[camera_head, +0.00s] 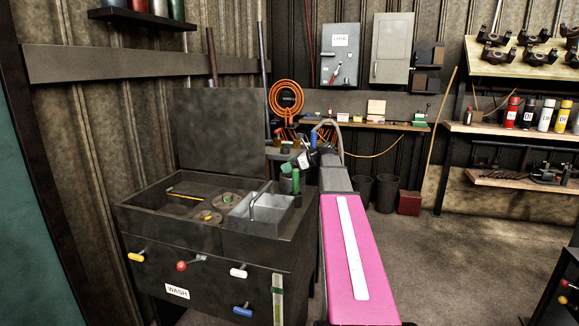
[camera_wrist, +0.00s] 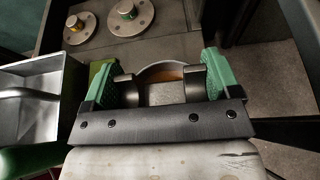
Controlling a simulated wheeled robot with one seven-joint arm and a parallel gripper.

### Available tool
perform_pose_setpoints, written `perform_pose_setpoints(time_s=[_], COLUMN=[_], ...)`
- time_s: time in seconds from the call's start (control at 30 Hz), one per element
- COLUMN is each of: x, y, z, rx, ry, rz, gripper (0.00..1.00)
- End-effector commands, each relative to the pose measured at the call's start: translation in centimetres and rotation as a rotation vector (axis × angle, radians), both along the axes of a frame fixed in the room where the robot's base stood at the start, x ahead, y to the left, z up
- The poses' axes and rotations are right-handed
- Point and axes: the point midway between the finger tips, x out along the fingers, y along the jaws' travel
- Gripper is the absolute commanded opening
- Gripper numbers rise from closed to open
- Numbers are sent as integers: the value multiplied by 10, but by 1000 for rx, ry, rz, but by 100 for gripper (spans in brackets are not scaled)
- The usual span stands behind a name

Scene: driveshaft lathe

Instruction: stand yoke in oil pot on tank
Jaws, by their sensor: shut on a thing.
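My gripper (camera_wrist: 157,68) is shut on the dark metal yoke (camera_wrist: 129,91), with a green pad on each side of it. The yoke's two ears show between the pads. The round oil pot (camera_wrist: 163,64) has a pale rim and brownish inside. It lies directly beyond the yoke in the wrist view, partly hidden by it. I cannot tell whether the yoke's lower end is inside the pot or above it. In the head view my gripper (camera_head: 298,162) is over the right back corner of the dark tank (camera_head: 215,268); the yoke is not clear there.
A grey metal bin with a handle (camera_head: 257,222) sits in the tank top, left of my gripper. Flanged discs (camera_head: 229,198) lie beside it, also visible in the wrist view (camera_wrist: 129,14). Coloured handles (camera_head: 189,264) stick out of the tank front. Floor to the right is open.

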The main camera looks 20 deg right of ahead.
Motion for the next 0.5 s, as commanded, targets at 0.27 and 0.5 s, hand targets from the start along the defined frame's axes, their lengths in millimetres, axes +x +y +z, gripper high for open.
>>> perform_pose_setpoints(time_s=[0.27, 0.5], x=[0, 0], y=[0, 0], z=[-5, -11], rx=[1, 0], ry=[-1, -2], rz=[0, -1], gripper=[44, 44])
